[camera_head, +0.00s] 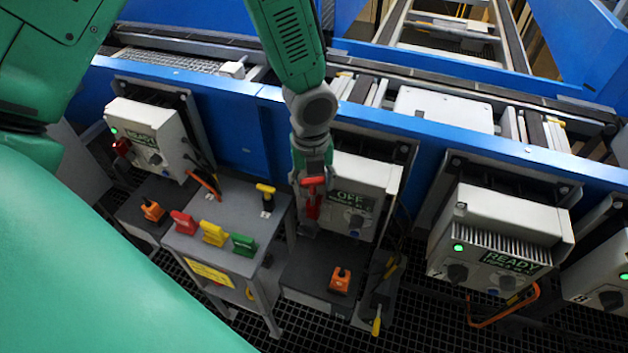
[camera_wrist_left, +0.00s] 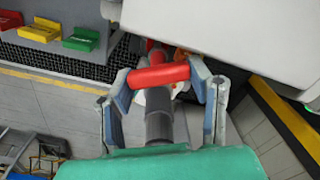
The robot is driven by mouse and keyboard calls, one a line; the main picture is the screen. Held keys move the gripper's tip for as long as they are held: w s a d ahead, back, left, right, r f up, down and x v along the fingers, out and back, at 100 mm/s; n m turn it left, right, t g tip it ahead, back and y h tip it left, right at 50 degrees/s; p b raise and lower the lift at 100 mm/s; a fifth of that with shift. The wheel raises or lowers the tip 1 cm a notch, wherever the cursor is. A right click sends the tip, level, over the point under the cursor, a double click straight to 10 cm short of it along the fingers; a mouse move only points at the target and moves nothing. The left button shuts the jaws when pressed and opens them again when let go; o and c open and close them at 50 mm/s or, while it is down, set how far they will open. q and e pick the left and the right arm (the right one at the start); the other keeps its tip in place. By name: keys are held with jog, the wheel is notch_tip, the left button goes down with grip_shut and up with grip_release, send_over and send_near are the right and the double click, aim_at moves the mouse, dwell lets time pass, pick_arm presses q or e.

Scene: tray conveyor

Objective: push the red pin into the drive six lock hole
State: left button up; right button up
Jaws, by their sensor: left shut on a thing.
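My left gripper (camera_head: 312,180) is shut on the red pin (camera_head: 314,181), at the left side of a white drive box (camera_head: 372,178) that reads OFF. In the left wrist view the pin's red grip (camera_wrist_left: 159,76) lies crosswise between the fingers of the left gripper (camera_wrist_left: 160,82). More red (camera_wrist_left: 154,50) shows just beyond the grip, and in the head view a red part (camera_head: 312,208) shows right below the gripper. I cannot tell whether this is the pin or the box's switch. The lock hole and the pin's tip are hidden. My right gripper is not in view.
A grey stand (camera_head: 228,205) holds red, yellow and green blocks and a yellow-handled piece (camera_head: 265,195). Another drive box (camera_head: 495,245) reads READY at the right. An orange item (camera_head: 340,280) lies on the dark shelf below. A blue conveyor frame (camera_head: 235,130) runs behind.

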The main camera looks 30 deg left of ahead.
aim_at(313, 186)
pick_arm(q)
jog(key=shift+f+b, duration=0.9)
jog(key=shift+f, duration=0.8)
jog(key=o, duration=1.4)
jog(key=shift+o, duration=0.2)
jog(key=shift+r, duration=0.2)
notch_tip(313, 186, up, 12)
jog(key=shift+s+a+f, duration=0.1)
jog(key=shift+a+f, duration=0.05)
jog(key=shift+f, duration=0.1)
